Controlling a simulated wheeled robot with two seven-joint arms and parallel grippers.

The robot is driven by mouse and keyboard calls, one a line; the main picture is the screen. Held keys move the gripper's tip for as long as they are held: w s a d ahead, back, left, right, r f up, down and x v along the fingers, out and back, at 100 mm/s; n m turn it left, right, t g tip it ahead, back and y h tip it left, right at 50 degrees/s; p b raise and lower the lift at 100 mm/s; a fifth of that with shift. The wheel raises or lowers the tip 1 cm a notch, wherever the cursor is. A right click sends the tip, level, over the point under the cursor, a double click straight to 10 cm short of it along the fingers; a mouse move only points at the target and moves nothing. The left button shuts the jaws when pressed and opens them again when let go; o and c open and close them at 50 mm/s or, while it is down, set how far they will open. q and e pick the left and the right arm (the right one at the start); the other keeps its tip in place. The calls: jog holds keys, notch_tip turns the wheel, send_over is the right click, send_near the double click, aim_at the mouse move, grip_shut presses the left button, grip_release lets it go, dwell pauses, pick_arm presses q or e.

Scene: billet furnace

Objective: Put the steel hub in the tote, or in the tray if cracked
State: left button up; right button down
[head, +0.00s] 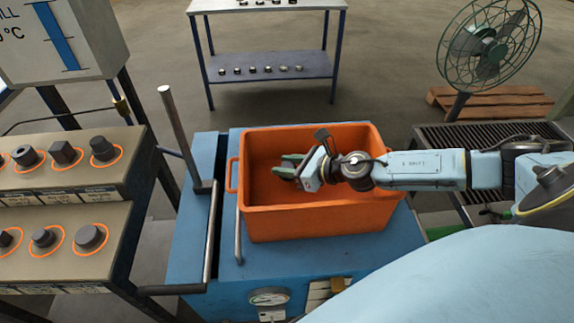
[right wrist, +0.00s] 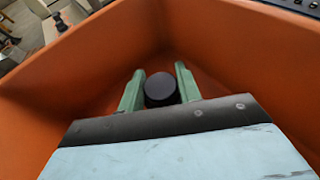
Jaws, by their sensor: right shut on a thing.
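The orange tote (head: 315,222) stands on a blue cart in the middle of the head view. My right gripper (head: 287,167) reaches in from the right and is over the tote's opening. In the right wrist view its green fingers are shut on a dark round piece, apparently the steel hub (right wrist: 160,89), with the tote's orange walls (right wrist: 80,75) around it. The hub's face looks plain and dark; I cannot tell whether it is cracked. In the head view the hub cannot be made out between the fingers. My left gripper is not in view.
At the left, a stepped rack (head: 75,180) holds several dark parts in orange rings. An upright metal post (head: 174,125) stands left of the tote. A dark slatted surface (head: 440,140) lies behind my right arm. A fan (head: 488,50) and a shelf table (head: 268,66) stand farther back.

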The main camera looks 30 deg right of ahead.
jog(key=shift+f+b, duration=0.3)
jog(key=shift+f, duration=0.15)
jog(key=c, duration=1)
grip_release()
